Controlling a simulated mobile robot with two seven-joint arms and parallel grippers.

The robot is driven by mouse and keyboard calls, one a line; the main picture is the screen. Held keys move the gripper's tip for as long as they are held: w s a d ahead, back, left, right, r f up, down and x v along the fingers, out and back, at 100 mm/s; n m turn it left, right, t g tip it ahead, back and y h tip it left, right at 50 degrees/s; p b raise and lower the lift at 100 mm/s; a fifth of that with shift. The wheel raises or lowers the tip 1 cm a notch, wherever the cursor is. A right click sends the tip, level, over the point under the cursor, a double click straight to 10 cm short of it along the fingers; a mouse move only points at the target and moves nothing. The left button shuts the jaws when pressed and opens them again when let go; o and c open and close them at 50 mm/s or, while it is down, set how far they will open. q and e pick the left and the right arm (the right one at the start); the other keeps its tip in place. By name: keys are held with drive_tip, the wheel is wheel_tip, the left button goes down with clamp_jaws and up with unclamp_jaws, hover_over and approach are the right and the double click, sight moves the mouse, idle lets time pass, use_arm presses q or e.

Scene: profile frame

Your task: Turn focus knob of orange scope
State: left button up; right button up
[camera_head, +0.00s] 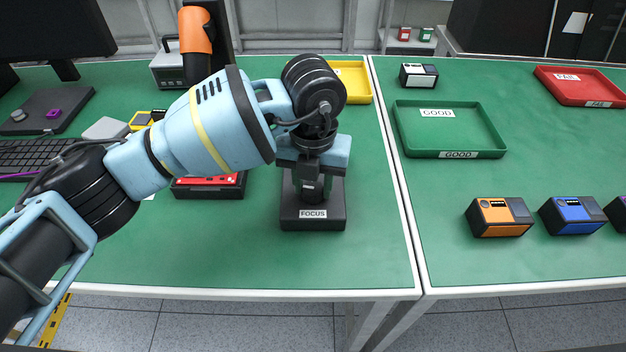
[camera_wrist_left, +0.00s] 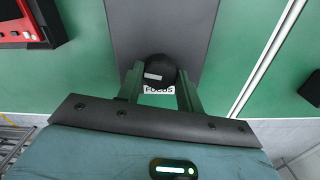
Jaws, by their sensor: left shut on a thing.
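A dark base labelled FOCUS (camera_head: 313,222) stands on the green bench below my left gripper (camera_head: 312,188). In the left wrist view the round black focus knob (camera_wrist_left: 160,67), with a white mark on it, sits between the two fingers of my left gripper (camera_wrist_left: 159,75). The fingers are shut on the knob from both sides. In the head view the arm and gripper hide most of the knob. An orange and black upright part (camera_head: 195,30), seemingly the orange scope, stands behind my left arm and is partly hidden. My right gripper is not in view.
A red-topped black box (camera_head: 208,188) lies left of the base. A yellow tray (camera_head: 354,82) is behind it. A green GOOD tray (camera_head: 449,128), a red FAIL tray (camera_head: 583,86) and orange (camera_head: 499,218) and blue (camera_head: 572,217) devices are on the right bench. The front left bench is clear.

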use_arm(q)
drive_tip(key=m, duration=0.3)
drive_tip(key=shift+m, duration=0.3)
drive_tip(key=m, duration=0.4)
drive_tip(key=shift+m, duration=0.3)
drive_tip(key=m, duration=0.2)
drive_tip(key=shift+m, duration=0.4)
drive_tip(key=m, duration=0.2)
drive_tip(key=shift+m+b, duration=0.3)
drive_tip(key=shift+b, duration=0.1)
drive_tip(key=m+b, duration=0.1)
drive_tip(key=m, duration=0.3)
drive_tip(key=shift+f, duration=0.1)
drive_tip(key=shift+m+b, duration=0.6)
drive_tip(key=shift+m, duration=1.2)
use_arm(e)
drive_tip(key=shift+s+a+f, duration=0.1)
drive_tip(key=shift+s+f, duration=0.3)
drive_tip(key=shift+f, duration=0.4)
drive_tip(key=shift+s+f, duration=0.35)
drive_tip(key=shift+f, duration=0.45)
use_arm(q)
drive_tip(key=o, duration=1)
